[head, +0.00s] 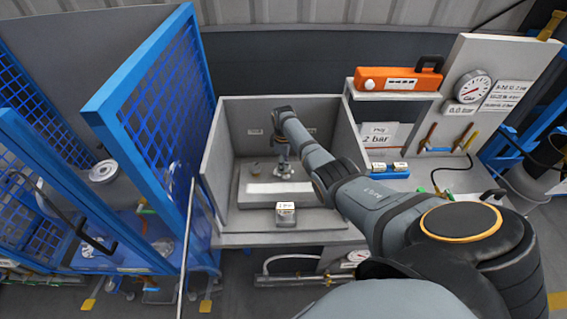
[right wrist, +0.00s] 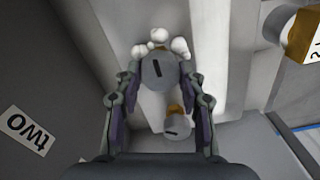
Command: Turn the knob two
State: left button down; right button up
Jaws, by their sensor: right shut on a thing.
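My right gripper (right wrist: 158,78) points down into the open grey box (head: 217,170). In the right wrist view its two fingers close on the sides of a round grey knob (right wrist: 157,72) with a dark line on its face and white lobes behind it. A second grey knob (right wrist: 173,126) with a brass-coloured part sits just below it in that view. A plate reading "two" (right wrist: 28,130) is at the left; I cannot tell which knob it marks. In the head view the right gripper (head: 284,168) is small and partly covers what it holds. My left gripper is not in view.
A block with a white label (head: 286,212) stands at the front of the box. A blue mesh gate (head: 150,110) is close on the left. An orange case (head: 398,80) and a pressure gauge (head: 472,87) stand to the right.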

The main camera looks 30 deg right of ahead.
jog(key=shift+w+r, duration=0.1)
jog(key=o, duration=1.2)
notch_tip(320, 180, up, 12)
jog(key=shift+f, duration=0.1)
